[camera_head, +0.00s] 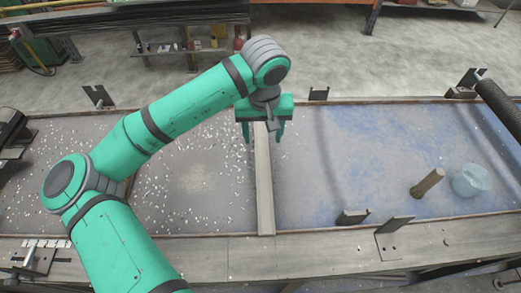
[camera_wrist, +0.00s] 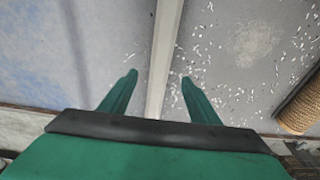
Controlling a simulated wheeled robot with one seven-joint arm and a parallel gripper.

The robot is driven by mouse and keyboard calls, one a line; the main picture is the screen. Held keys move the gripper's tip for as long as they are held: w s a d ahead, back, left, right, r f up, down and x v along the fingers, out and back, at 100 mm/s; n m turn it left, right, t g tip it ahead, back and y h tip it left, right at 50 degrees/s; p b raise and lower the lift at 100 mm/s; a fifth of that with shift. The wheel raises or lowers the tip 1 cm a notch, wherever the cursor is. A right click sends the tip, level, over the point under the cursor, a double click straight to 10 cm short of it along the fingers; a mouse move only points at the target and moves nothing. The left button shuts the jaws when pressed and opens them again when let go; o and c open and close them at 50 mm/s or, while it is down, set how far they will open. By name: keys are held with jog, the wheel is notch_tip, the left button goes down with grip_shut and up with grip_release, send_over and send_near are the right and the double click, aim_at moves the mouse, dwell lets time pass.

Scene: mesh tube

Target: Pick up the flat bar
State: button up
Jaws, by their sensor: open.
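A long, narrow, pale grey flat bar (camera_head: 264,190) lies across the table from its far side to its near edge, between a speckled grey area and a bluish area. My gripper (camera_head: 264,139) points down over the far part of the bar. Its green fingers are open and empty, one on each side of the bar. In the wrist view, the bar (camera_wrist: 166,45) runs between the two fingertips (camera_wrist: 159,76), with a gap on both sides. I cannot tell how high the fingertips are above the table. The bar's far end is hidden by my gripper in the head view.
A brown cylinder (camera_head: 427,183) and a translucent blue cup (camera_head: 471,180) stand at the right. Upright metal brackets (camera_head: 396,224) line the table edges. A ribbed brown roll (camera_wrist: 301,106) shows at the right in the wrist view.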

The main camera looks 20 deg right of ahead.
aim_at(262, 153)
jog(key=shift+w+f, duration=0.15)
jog(key=shift+f, duration=1.75)
jog(key=shift+w+f, duration=0.1)
jog(key=shift+f, duration=1.8)
jog(key=shift+r, duration=0.1)
grip_shut()
